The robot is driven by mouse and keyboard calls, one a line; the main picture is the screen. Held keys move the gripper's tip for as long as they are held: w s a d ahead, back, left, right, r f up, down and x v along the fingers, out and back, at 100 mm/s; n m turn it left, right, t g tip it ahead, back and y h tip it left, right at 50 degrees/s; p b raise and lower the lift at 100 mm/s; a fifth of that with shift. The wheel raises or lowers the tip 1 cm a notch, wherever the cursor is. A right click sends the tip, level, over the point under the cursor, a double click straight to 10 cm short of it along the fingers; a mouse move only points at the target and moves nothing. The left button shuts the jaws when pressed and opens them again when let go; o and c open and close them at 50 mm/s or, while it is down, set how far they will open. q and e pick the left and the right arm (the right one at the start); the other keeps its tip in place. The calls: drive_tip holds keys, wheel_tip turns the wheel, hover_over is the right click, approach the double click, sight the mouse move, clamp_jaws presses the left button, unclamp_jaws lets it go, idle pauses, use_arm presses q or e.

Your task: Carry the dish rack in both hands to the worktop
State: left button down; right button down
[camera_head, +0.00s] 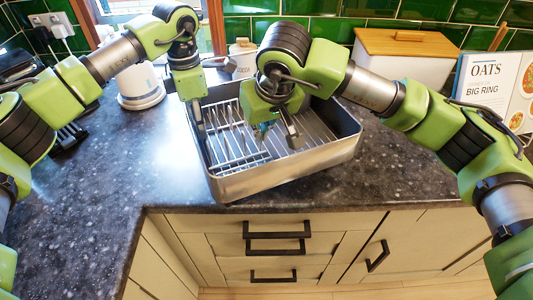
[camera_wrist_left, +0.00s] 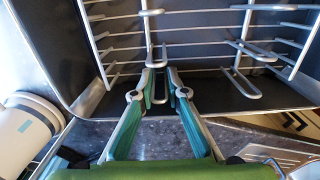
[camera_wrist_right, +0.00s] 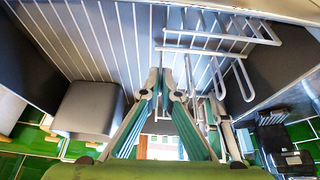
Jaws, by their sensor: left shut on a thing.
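The dish rack (camera_head: 290,180), a metal tray with a wire and slatted inside, sits at the worktop's front corner. The worktop (camera_head: 150,190) is dark speckled stone. My left gripper (camera_head: 198,130) is at the rack's left side. In the left wrist view my left gripper (camera_wrist_left: 160,75) is shut on a wire prong of the rack (camera_wrist_left: 185,18). My right gripper (camera_head: 279,133) is low inside the rack, over its slats. In the right wrist view its fingertips (camera_wrist_right: 168,75) are close together, near the slats and wire prongs; whether they grip anything is unclear.
A white container with a wooden lid (camera_head: 405,60) and an OATS book (camera_head: 495,85) stand behind at the right. A white canister (camera_head: 140,85) stands at the back left. Drawers (camera_head: 275,240) are below the front edge. Worktop left of the rack is clear.

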use_arm(q)
drive_tip(key=shift+f+b, duration=0.9)
drive_tip(key=shift+f, duration=0.05)
use_arm(e)
drive_tip(key=shift+w+a+f, duration=0.1)
drive_tip(key=shift+w+f, duration=0.05)
drive_tip(key=shift+f, duration=0.5)
use_arm(q)
drive_tip(key=c, duration=2)
unclamp_jaws()
drive_tip(key=shift+s, duration=0.1)
use_arm(e)
drive_tip(key=c, duration=2.3)
unclamp_jaws()
use_arm(q)
drive_tip(key=shift+s+r, duration=0.15)
use_arm(e)
drive_tip(key=shift+s, duration=0.3)
drive_tip(key=shift+f, duration=0.1)
use_arm(q)
drive_tip(key=shift+r, duration=0.25)
wheel_tip(320, 180, up, 11)
drive_tip(key=shift+r, duration=0.25)
use_arm(e)
drive_tip(key=v, duration=1.2)
